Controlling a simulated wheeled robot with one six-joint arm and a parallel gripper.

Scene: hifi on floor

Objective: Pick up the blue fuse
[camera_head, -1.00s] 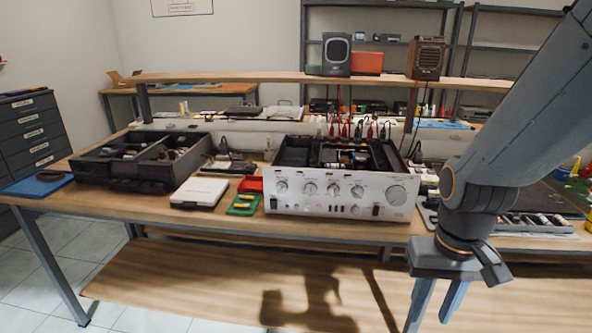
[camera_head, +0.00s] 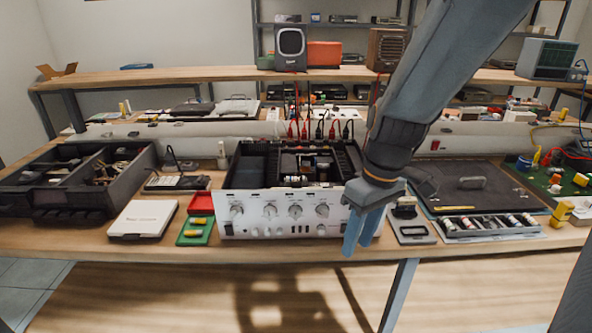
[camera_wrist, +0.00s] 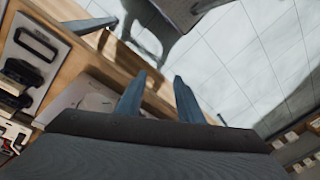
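My gripper (camera_head: 363,232) hangs in front of the right end of the silver amplifier's front panel (camera_head: 275,213), its two blue fingers pointing down. The wrist view shows the fingers (camera_wrist: 159,76) apart with nothing between them. A dark tray (camera_head: 450,229) on the right part of the bench holds a row of several small cylinders that look like fuses (camera_head: 492,222). They have pale and reddish parts and are too small to tell which is blue. My gripper is left of this tray and apart from it.
A flat grey piece (camera_head: 411,232) lies between the amplifier and the tray. A black panel with a handle (camera_head: 472,183) lies behind the tray. A green board (camera_head: 570,186) is at the right. A white box (camera_head: 144,220) and a compartment bin (camera_head: 60,203) are left.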

